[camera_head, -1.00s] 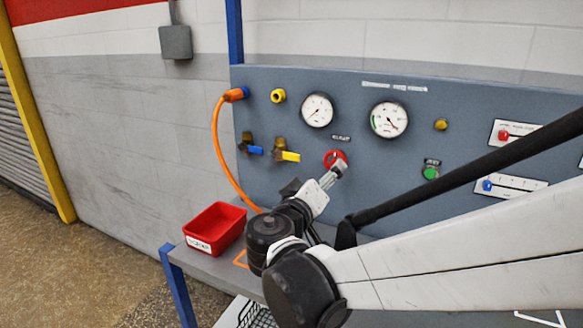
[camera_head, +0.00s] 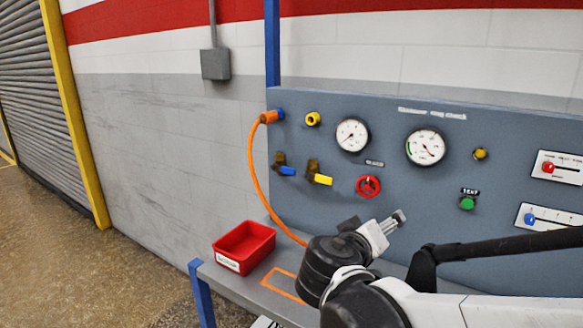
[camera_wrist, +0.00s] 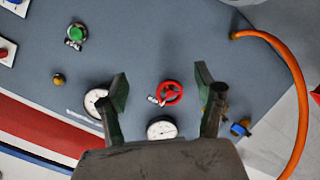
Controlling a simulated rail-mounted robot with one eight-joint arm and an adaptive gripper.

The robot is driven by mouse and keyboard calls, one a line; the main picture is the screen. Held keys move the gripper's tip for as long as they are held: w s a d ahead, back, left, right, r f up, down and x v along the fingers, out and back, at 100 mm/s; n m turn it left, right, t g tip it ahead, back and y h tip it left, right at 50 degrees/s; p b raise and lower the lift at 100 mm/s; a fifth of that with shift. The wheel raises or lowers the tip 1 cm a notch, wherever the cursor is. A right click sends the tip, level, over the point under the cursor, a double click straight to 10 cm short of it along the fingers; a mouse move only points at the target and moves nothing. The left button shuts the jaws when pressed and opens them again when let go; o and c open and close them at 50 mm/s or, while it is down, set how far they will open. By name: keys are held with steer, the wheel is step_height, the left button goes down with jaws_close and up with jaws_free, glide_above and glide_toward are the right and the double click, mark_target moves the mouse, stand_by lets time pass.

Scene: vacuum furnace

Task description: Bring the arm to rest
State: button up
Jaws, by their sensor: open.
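My gripper (camera_head: 399,218) is in front of the grey panel (camera_head: 330,215), low and to the right of the red handwheel (camera_head: 368,187) in the head view. In the wrist view my gripper (camera_wrist: 164,92) is open, its two fingers apart with nothing between them but the panel behind. The red handwheel (camera_wrist: 170,93) shows in the gap between the fingers, at a distance and not touched. My arm reaches in from the lower right of the head view.
A red bin (camera_head: 244,247) stands on the bench's left end, beside an orange outline (camera_head: 283,284). An orange hose (camera_head: 256,180) hangs from the panel's left side. The panel carries two gauges (camera_head: 352,134), blue and yellow valve levers (camera_head: 322,179), a green button (camera_head: 467,203) and sliders (camera_head: 547,168). The floor at left is clear.

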steer(key=s+d+f+g+y, duration=0.3)
steer(key=s+d+f+g, duration=0.15)
steer(key=s, duration=0.35)
steer(key=s+a+f+m+y+p, duration=0.1)
steer(key=s+a+f+y, duration=0.1)
steer(key=s+y, duration=0.3)
steer(key=s+a, duration=0.1)
steer(key=s, duration=0.3)
steer(key=shift+a+m+y, duration=0.3)
steer(key=shift+y, duration=0.1)
